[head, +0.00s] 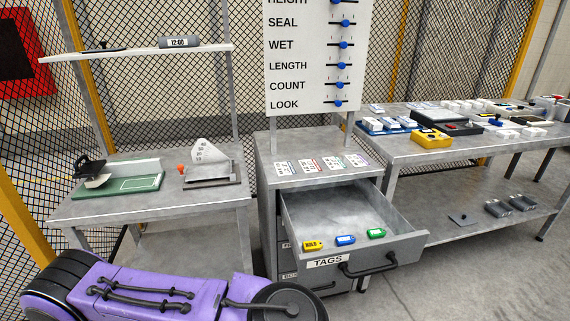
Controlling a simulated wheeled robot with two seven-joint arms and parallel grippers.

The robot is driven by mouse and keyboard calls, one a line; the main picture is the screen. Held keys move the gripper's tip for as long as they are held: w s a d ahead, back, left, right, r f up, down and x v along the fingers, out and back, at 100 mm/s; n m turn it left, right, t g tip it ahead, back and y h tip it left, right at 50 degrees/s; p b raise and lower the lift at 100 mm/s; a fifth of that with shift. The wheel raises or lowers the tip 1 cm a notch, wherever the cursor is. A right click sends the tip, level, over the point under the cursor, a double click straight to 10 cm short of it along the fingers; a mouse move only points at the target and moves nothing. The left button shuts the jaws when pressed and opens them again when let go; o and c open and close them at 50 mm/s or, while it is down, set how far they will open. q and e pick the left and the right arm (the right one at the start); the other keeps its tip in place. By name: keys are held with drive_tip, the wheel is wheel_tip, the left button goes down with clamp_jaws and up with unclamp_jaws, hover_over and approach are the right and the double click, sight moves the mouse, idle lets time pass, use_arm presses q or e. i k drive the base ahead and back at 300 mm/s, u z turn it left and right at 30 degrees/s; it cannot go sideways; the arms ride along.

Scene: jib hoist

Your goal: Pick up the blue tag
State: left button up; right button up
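The blue tag (345,240) lies flat near the front of the open drawer (408,236) labelled TAGS. A yellow tag (313,245), which seems to read HOLD, lies to its left. A green tag (376,233) lies to its right. The three tags are apart from each other, and nothing covers the blue one. The drawer is pulled out of a grey cabinet and has a black bar handle (369,264). Neither of my grippers shows in the head view.
Printed cards lie on the cabinet top (268,146) above the drawer. A slider board (287,74) stands behind it. A left bench (215,208) holds a green-based device (148,184). A right bench (392,155) carries a yellow box (431,138). Floor is clear to the drawer's right.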

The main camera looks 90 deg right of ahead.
sight(341, 240)
drive_tip(key=z, duration=2.8)
